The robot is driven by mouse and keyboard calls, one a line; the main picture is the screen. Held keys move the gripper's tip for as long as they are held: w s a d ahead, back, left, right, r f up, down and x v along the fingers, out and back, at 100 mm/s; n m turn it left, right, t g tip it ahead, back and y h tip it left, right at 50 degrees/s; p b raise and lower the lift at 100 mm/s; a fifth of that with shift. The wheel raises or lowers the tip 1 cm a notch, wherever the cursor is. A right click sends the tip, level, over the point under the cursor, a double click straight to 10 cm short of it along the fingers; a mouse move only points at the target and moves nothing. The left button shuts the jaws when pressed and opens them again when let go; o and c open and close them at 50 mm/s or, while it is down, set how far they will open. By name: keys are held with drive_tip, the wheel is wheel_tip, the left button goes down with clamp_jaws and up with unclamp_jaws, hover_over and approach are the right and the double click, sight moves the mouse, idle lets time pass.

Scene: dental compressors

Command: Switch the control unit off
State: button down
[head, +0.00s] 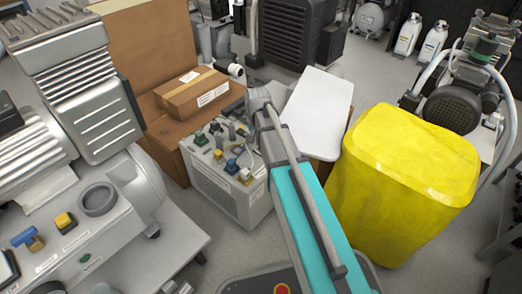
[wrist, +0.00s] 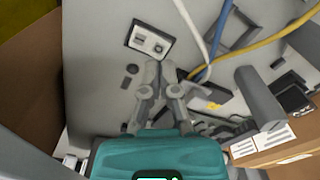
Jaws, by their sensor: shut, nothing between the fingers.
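A light grey box-shaped unit (head: 228,188), which looks like the control unit, stands on the floor in the middle of the head view. Its top carries several knobs, fittings and cables. In the wrist view a pale grey panel (wrist: 95,75) fills much of the picture and bears a small black-framed plate (wrist: 150,40) with a round control. My gripper (wrist: 161,68) is shut and empty in front of this panel, its tips just below the plate. I cannot tell whether they touch the panel. In the head view my arm hides the gripper's fingers.
A cardboard box (head: 192,92) lies behind the unit. A yellow bin (head: 405,180) stands to the right, beside a white board (head: 317,105). A large compressor (head: 85,215) fills the left. White, blue and yellow cables (wrist: 245,45) run right of the plate in the wrist view.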

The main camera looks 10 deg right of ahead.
drive_tip(key=shift+f+b, duration=1.35)
drive_tip(key=shift+b, duration=0.05)
idle(1.3)
drive_tip(key=shift+r, duration=0.15)
drive_tip(key=shift+r+p, duration=3.4)
drive_tip(key=shift+p, duration=0.15)
drive_tip(key=s+r+n+p, duration=0.2)
drive_tip(key=s+r+p, duration=0.4)
drive_tip(key=s, duration=0.2)
drive_tip(key=s+r+n+p, duration=0.3)
drive_tip(key=s+r+p, duration=0.2)
drive_tip(key=s, duration=0.4)
wheel_tip(320, 180, up, 38)
drive_tip(key=p, duration=3.7)
drive_tip(key=shift+w+d+f+p, duration=0.25)
drive_tip(key=shift+w+p, duration=0.05)
drive_tip(key=shift+w, duration=0.15)
